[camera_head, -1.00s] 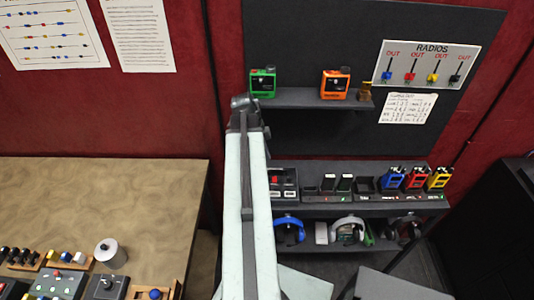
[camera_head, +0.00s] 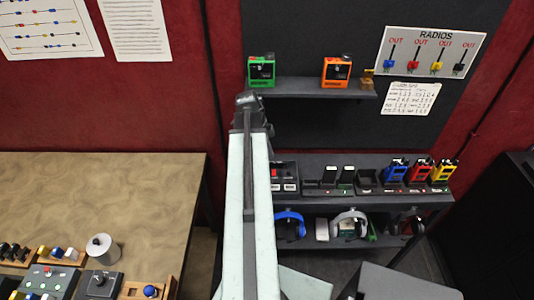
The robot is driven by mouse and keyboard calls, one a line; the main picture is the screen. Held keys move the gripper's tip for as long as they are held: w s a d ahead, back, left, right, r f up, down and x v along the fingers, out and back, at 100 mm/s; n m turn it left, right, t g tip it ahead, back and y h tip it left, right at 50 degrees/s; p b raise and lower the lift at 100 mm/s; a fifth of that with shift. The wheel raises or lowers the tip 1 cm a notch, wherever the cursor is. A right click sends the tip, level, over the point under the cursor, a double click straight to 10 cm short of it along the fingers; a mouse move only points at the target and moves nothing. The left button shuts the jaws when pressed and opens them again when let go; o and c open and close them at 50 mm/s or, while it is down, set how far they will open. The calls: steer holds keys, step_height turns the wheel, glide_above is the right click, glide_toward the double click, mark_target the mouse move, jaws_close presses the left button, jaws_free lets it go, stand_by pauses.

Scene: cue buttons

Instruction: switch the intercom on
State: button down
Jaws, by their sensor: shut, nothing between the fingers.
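I cannot tell for sure which thing is the intercom; no label naming it is readable. On the table at lower left are a grey box with several coloured buttons (camera_head: 44,284), a grey box with a black knob (camera_head: 98,284) and a wooden box with a blue button (camera_head: 150,291). A dark box with a red part (camera_head: 278,172) stands on the rack, partly behind my arm. My arm rises through the middle of the picture and ends in a dark joint before the wall shelf. My gripper's fingers do not show.
The wooden table (camera_head: 95,200) is bare at its back. A metal cylinder (camera_head: 103,248) stands near its controls. A green radio (camera_head: 261,71) and an orange radio (camera_head: 336,72) sit on the wall shelf (camera_head: 310,88). Blue, red and yellow radios stand on the rack, with headphones (camera_head: 350,224) below.

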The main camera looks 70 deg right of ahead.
mark_target(274, 170)
steer(key=b+x, duration=0.4)
steer(key=x, duration=0.1)
steer(key=w+b+x, duration=0.1)
steer(key=b+x, duration=0.1)
steer(key=x, duration=0.1)
steer(key=shift+f, duration=0.15)
steer(key=shift+f+b, duration=0.4)
steer(key=shift+b, duration=0.15)
steer(key=shift+r, duration=0.1)
steer(key=shift+d+f+b, duration=0.15)
steer(key=shift+f+b, duration=0.15)
steer(key=shift+s+a+r, duration=0.1)
steer(key=shift+s+a, duration=0.05)
steer(key=shift+a, duration=0.25)
steer(key=shift+s+a+r, duration=0.1)
steer(key=shift+s+a, duration=0.05)
steer(key=shift+a, duration=0.25)
